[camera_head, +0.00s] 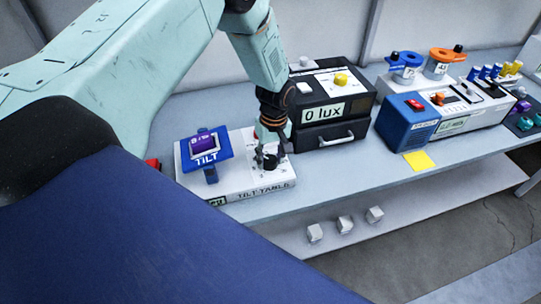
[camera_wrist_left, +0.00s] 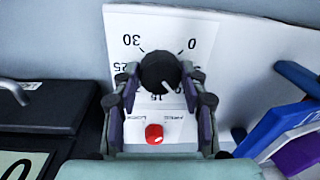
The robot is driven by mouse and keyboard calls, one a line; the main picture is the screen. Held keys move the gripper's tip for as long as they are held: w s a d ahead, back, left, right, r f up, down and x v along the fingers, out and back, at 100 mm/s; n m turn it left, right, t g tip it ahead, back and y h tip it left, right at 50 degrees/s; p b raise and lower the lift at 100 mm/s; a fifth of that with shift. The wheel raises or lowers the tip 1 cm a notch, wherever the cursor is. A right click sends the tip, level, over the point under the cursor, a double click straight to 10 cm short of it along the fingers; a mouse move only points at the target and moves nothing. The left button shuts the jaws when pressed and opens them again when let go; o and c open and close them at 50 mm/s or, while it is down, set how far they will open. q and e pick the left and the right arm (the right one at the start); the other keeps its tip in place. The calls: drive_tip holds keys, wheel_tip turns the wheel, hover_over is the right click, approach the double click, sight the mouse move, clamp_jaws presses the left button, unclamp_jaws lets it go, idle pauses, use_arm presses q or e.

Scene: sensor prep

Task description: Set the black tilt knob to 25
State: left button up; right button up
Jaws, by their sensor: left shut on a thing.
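The black tilt knob (camera_wrist_left: 160,71) sits on a white dial plate (camera_wrist_left: 205,40) with printed numbers; 30, 25, 15 and 0 can be read around it. A small light mark shows on the knob's lower edge, near the 15 side; its exact reading is unclear. My left gripper (camera_wrist_left: 160,82) is shut on the knob, one finger on each side. In the head view the left gripper (camera_head: 269,152) reaches down to the white tilt table (camera_head: 262,189) and partly hides the knob. The blue tilt platform (camera_head: 222,153) carries a purple device. My right gripper is not in view.
A red button (camera_wrist_left: 154,134) lies close below the knob, between my fingers. The black "0 lux" box (camera_head: 345,100) stands close to the right of the tilt table. A blue-and-white instrument (camera_head: 395,125) and a yellow note (camera_head: 419,161) are farther right. Bench space in front of the black box is clear.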

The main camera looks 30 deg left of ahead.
use_arm(q)
drive_tip(key=m, duration=0.3)
drive_tip(key=shift+w+r+m, duration=0.15)
drive_tip(key=shift+m, duration=0.25)
drive_tip(key=m, duration=0.4)
drive_tip(key=shift+m+t, duration=0.3)
drive_tip(key=m, duration=0.3)
drive_tip(key=shift+a+m, duration=0.1)
drive_tip(key=shift+m, duration=0.2)
drive_tip(key=m, duration=0.3)
drive_tip(key=shift+m, duration=0.3)
drive_tip(key=m+b, duration=0.1)
drive_tip(key=m, duration=0.4)
drive_tip(key=shift+t, duration=0.3)
drive_tip(key=m+b, duration=0.1)
drive_tip(key=m, duration=0.4)
drive_tip(key=shift+a+b, duration=0.1)
drive_tip(key=shift+b, duration=0.25)
